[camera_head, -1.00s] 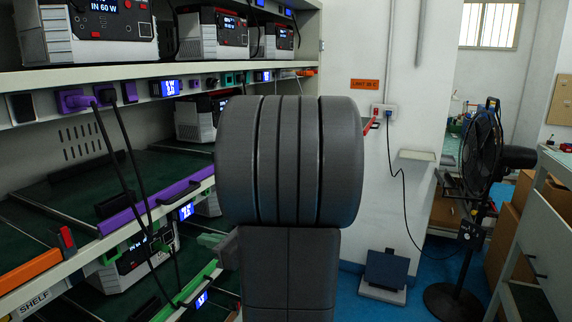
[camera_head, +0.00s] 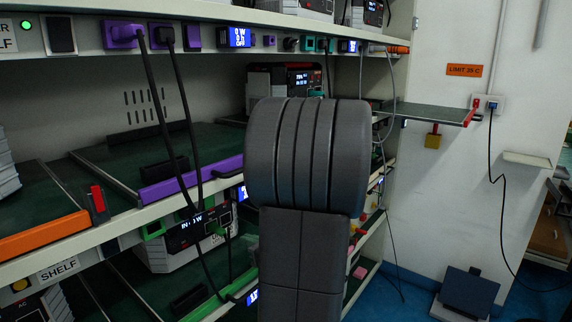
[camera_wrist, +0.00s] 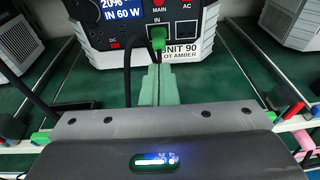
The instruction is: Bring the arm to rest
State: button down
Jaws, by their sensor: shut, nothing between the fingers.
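My gripper (camera_wrist: 158,88) shows in the wrist view as two pale green fingers side by side, shut with nothing between them. The fingers point at the front of a white and dark power unit (camera_wrist: 100,32), whose screen reads 20% and IN 60 W. A green plug with a black cable (camera_wrist: 158,38) sits in the unit's IN socket, just beyond the fingertips; whether they touch it I cannot tell. In the head view my grey arm stands upright in the middle, and the gripper is hidden there.
A rack shelf edge (camera_head: 60,252) with cables and sockets runs close along the left. A dark green side shelf (camera_head: 432,113) sticks out by the wall at right. A dark box (camera_head: 468,292) stands on the blue floor. More units flank the gripper in the wrist view.

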jog(key=shift+x, duration=2.9)
jog(key=shift+s+r, duration=0.1)
jog(key=shift+s, duration=0.05)
